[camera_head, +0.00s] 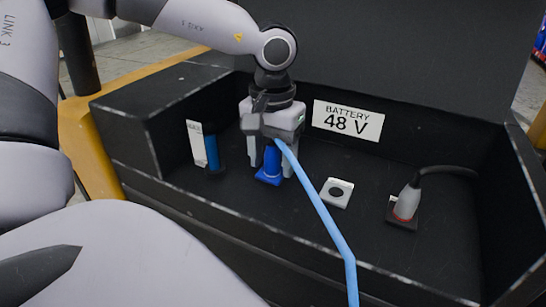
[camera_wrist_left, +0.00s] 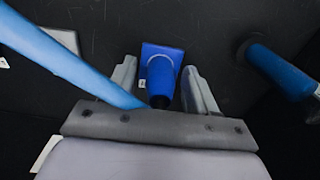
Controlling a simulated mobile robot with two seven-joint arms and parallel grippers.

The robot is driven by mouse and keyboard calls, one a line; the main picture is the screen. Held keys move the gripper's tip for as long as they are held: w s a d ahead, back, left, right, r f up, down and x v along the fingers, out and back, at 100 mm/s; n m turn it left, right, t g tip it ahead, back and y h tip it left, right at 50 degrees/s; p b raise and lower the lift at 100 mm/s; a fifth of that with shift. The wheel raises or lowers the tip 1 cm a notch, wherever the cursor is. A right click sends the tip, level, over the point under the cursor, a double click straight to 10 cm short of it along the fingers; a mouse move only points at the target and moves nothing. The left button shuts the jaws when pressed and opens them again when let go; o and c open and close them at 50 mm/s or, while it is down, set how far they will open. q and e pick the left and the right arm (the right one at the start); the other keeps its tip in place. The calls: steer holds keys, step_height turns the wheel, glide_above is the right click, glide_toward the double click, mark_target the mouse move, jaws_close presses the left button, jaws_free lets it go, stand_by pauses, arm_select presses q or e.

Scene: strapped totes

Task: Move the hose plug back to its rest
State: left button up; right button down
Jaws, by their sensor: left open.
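The blue hose plug (camera_head: 268,165) stands on a square blue base in the dark compartment. It also shows in the left wrist view (camera_wrist_left: 161,76), with the blue base plate (camera_wrist_left: 163,51) beyond it. My left gripper (camera_head: 271,170) points down over the plug, open, with one finger on each side; the wrist view shows gaps between fingers and plug. The light-blue hose (camera_head: 322,213) runs from the plug's upper end, partly hidden by the gripper, toward the front right. Which fixture is the rest is not clear. My right gripper is out of view.
A white square with a round dark opening (camera_head: 346,200) lies right of the plug. Farther right is a grey, red-ringed plug (camera_head: 407,203) with a black cable. Compartment walls (camera_head: 122,142) surround them.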

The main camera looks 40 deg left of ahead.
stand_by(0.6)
arm_select(q)
jaws_close()
steer(key=shift+r+p, duration=1.9)
steer(key=shift+r, duration=1.15)
step_height(320, 180, up, 4)
steer(key=p, duration=0.3)
steer(key=shift+r, duration=0.95)
steer(key=shift+s, duration=0.1)
